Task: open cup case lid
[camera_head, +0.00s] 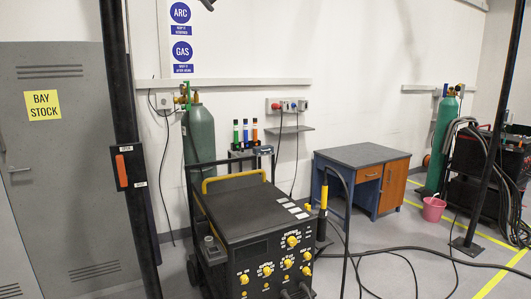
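I cannot make out a cup case or its lid in the head view. Neither of my grippers shows in it. A black welding machine (255,215) with yellow knobs and a yellow handle stands on a cart in the middle. Several pale labels lie on its top.
Green gas cylinders stand behind the machine (199,140) and at right (438,143). A desk (361,154), a pink bucket (433,209), a small shelf with coloured bottles (245,132) and a grey locker (62,170) stand around. Black posts (129,130) and floor cables (400,248) obstruct.

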